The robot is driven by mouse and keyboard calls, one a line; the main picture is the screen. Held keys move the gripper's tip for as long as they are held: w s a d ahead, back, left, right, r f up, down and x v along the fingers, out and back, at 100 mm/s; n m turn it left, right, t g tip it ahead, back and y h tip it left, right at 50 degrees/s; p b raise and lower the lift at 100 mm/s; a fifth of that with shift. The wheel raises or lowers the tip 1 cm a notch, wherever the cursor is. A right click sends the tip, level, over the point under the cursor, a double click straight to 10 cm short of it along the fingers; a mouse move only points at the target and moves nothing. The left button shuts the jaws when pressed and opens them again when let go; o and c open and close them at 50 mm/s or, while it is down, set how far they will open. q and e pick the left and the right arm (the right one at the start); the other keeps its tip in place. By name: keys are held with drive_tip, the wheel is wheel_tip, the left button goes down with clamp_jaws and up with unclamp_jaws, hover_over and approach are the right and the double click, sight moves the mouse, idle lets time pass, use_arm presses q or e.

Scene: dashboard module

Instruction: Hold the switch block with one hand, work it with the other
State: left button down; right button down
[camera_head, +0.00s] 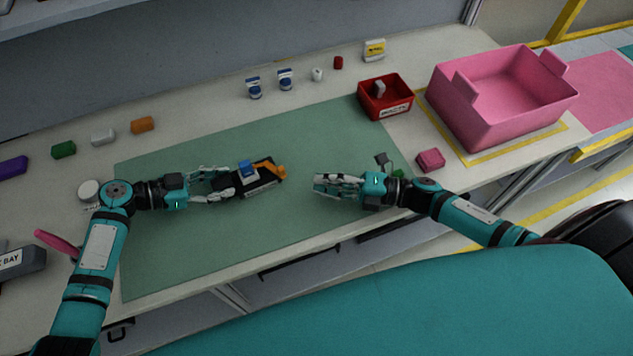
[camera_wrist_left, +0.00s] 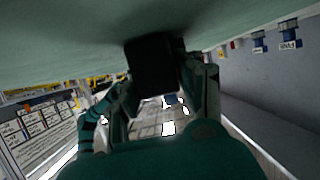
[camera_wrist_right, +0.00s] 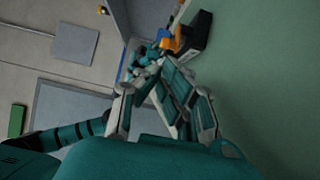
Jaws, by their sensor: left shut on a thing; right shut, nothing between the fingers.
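The switch block (camera_head: 262,187) is a black block with a blue part on top and an orange part at its right end. It is over the green mat (camera_head: 300,130). My left gripper (camera_head: 232,184) is shut on its left end; in the left wrist view the dark block (camera_wrist_left: 152,65) sits between the fingers. My right gripper (camera_head: 318,186) is shut and empty, a short gap to the right of the orange end. The right wrist view shows the block (camera_wrist_right: 192,38) with its orange part beyond the fingertips. Whether the block touches the mat is unclear.
A red bin (camera_head: 385,97) and a large pink crate (camera_head: 500,100) stand at the back right. A pink block (camera_head: 430,159) lies near my right wrist. Several small items line the back. The mat between and in front of the grippers is clear.

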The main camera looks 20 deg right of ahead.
drive_tip(key=c, duration=1.9)
unclamp_jaws()
drive_tip(key=o, duration=0.6)
drive_tip(key=a+r+n+g, duration=0.2)
drive_tip(key=a, duration=0.1)
drive_tip(key=a+r+n+g+y, duration=0.1)
drive_tip(key=a+n+g, duration=0.1)
drive_tip(key=a, duration=0.1)
drive_tip(key=a+r+n+g+y, duration=0.1)
drive_tip(key=a+r+n+g, duration=0.1)
drive_tip(key=a+g, duration=0.1)
drive_tip(key=shift+s+r+n, duration=0.25)
drive_tip(key=shift+r+n, duration=0.05)
drive_tip(key=shift+n, duration=0.1)
drive_tip(key=shift+o, duration=0.2)
drive_tip(key=s+a+r+n+g+h, duration=0.2)
drive_tip(key=a+n+g+h, duration=0.3)
drive_tip(key=a+n+g, duration=0.15)
wheel_tip(320, 180, up, 5)
drive_tip(key=n+t+h, duration=0.4)
drive_tip(key=h, duration=0.8)
hover_over(281, 168)
drive_tip(key=shift+m, duration=0.25)
wheel_tip(281, 168, down, 12)
drive_tip(key=shift+r, duration=0.1)
